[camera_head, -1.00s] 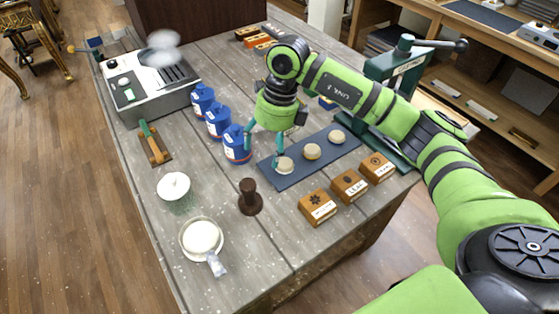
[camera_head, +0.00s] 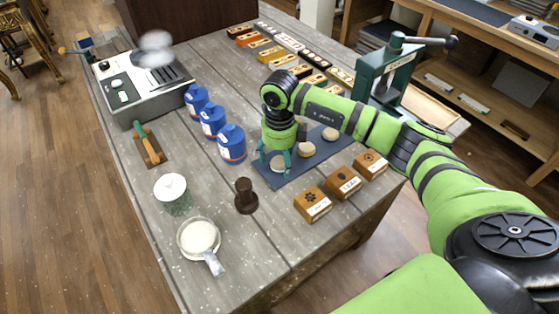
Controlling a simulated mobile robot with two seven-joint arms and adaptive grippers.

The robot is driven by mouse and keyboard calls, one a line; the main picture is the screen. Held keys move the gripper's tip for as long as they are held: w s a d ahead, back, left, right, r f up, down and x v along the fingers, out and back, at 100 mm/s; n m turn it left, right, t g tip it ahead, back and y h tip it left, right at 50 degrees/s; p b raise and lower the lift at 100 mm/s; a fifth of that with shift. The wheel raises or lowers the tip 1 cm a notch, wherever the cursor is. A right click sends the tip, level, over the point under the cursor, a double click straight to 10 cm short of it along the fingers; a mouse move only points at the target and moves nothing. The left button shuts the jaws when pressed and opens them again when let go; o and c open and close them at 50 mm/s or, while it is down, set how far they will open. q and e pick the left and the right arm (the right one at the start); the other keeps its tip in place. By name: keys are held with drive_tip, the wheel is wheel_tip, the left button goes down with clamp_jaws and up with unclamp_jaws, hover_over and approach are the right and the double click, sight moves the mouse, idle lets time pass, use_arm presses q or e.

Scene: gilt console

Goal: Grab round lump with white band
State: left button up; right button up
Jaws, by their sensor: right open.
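Three pale round lumps lie in a row on a dark blue mat (camera_head: 288,174): a left one (camera_head: 278,164), a middle one (camera_head: 306,150) and a right one (camera_head: 330,134). At this size I cannot tell which lump carries a white band. My right gripper (camera_head: 275,160) points down over the left lump. Its teal fingers are open, one on each side of that lump, and I cannot tell whether they touch it. My left gripper is not in view.
Three wooden stamp blocks (camera_head: 312,205) stand in front of the mat. Blue bottles (camera_head: 231,145) stand close left of the gripper. A dark brown stamp (camera_head: 246,196), a white-topped jar (camera_head: 171,188) and a white bowl (camera_head: 199,237) are nearer. A green press (camera_head: 385,75) stands behind my arm.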

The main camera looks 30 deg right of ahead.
drive_tip(key=c, duration=1.2)
drive_tip(key=shift+r, duration=0.15)
